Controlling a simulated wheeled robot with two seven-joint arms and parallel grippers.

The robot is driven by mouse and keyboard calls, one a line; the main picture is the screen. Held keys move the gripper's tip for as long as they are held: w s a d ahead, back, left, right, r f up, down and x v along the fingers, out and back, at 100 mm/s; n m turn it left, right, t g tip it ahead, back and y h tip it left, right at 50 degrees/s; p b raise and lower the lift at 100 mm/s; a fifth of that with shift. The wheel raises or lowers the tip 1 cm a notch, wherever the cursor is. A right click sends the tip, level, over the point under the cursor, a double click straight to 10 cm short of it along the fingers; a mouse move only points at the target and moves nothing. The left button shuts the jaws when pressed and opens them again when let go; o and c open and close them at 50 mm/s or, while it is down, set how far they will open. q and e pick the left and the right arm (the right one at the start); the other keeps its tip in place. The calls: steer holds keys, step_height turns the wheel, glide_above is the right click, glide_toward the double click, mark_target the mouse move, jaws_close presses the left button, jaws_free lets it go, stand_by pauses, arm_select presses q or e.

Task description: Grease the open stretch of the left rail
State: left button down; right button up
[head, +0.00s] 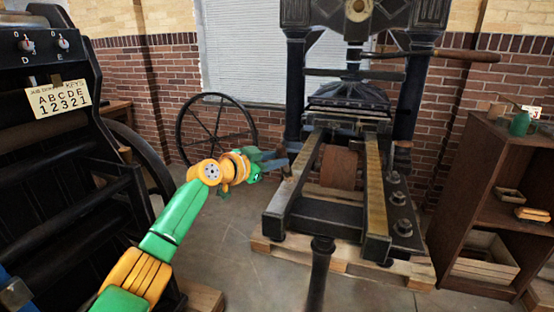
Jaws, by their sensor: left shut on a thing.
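The hand press (347,110) stands ahead, with two long rails running from under its platen toward me. The left rail (306,158) has a brownish top strip, and its near end is bare dark metal. The right rail (376,190) has a yellowish-brown top. My left gripper (274,163) reaches in from the left and is at the left side of the left rail. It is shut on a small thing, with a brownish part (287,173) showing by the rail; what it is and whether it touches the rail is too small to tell. My right gripper is out of view.
A brown shelf (476,180) at the right holds a green can (520,123) and a wooden crate (486,259). A black machine (60,160) stands close on the left. A spoked wheel (216,130) is behind my left arm.

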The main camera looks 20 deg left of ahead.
arm_select(q)
steer(key=s+b, duration=0.3)
steer(key=s, duration=1.9)
steer(key=shift+s+a+f+b, duration=0.15)
steer(key=shift+s+a+b, duration=0.05)
steer(key=shift+a+b, duration=0.15)
stand_by(0.4)
